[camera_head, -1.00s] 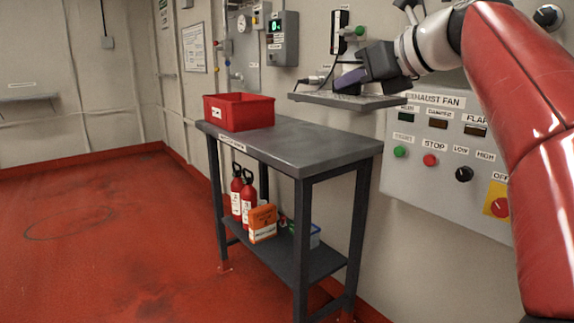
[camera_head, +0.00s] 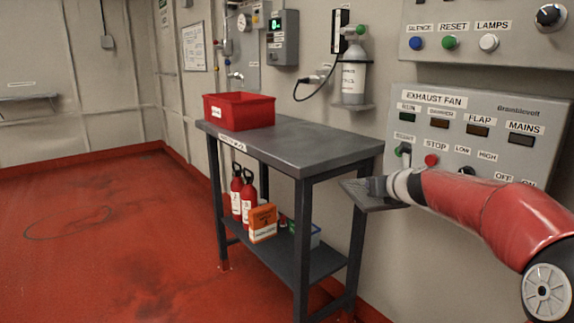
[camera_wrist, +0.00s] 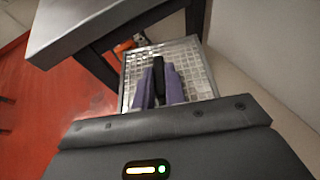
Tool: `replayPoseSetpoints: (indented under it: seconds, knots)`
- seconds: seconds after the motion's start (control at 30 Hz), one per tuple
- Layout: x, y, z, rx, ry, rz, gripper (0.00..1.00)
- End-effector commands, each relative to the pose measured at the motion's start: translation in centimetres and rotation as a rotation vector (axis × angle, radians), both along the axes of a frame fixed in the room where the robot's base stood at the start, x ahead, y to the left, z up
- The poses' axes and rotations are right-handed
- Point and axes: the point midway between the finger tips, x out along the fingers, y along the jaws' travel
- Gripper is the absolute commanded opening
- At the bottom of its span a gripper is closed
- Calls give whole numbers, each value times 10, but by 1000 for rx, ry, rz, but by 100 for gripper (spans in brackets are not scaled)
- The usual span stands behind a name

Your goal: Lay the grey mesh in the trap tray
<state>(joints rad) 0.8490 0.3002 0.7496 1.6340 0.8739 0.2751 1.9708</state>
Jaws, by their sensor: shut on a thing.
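The grey mesh (camera_wrist: 188,62) is a flat, light-framed grid in the wrist view. My gripper (camera_wrist: 160,80), with purple fingers and a dark piece between them, is shut on it. In the head view, the mesh (camera_head: 362,197) shows as a tilted dark grey plate beside the right end of the bench, below its top. My gripper (camera_head: 376,187) covers part of it. I cannot make out the trap tray for certain.
The grey bench (camera_head: 290,140) carries a red bin (camera_head: 240,112); its top is otherwise clear. Red extinguishers (camera_head: 247,200) and an orange box (camera_head: 262,222) stand on its lower shelf. The exhaust fan panel (camera_head: 470,160) is on the wall close to my arm.

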Motion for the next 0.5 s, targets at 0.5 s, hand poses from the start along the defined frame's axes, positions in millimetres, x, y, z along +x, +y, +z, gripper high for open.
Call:
replayPoseSetpoints:
  seconds: [0.5]
  knots:
    - [7,-16,-204,1,2,-175,0]
